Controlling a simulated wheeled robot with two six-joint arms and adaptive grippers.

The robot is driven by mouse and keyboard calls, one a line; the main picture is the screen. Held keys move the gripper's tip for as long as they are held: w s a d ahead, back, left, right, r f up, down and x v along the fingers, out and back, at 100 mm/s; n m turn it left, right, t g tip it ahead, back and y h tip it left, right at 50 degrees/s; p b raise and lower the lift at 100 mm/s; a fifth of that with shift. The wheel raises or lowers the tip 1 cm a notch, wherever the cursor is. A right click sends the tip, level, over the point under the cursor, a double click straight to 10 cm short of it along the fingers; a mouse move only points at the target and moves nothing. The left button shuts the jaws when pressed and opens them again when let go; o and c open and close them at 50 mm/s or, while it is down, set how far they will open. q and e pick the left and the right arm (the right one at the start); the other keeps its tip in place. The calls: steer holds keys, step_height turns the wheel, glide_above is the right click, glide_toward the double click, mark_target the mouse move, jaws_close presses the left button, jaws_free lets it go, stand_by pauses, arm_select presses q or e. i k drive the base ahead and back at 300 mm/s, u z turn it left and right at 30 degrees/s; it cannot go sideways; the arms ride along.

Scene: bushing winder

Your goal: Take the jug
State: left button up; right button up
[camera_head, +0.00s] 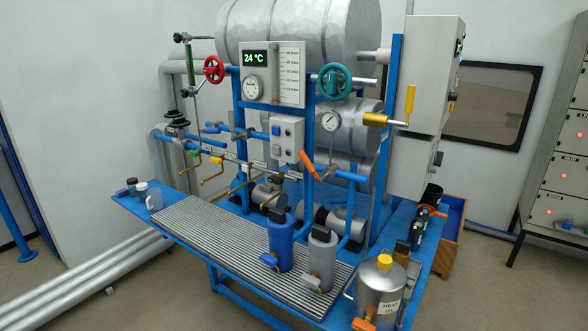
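Neither of my grippers is in view, and nothing is touching the vessel.
A silver heat oil can (379,292) with a yellow cap stands at the front right. The slatted grate (225,232) is clear between the vessel and the canisters. Pipes and valve handles (212,172) overhang the bench's back. Large silver pipes (95,275) run along the floor at left.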

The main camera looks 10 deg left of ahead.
mark_target(154, 201)
steer(key=u, duration=1.55)
steer(key=i, duration=0.95)
steer(key=u, duration=0.1)
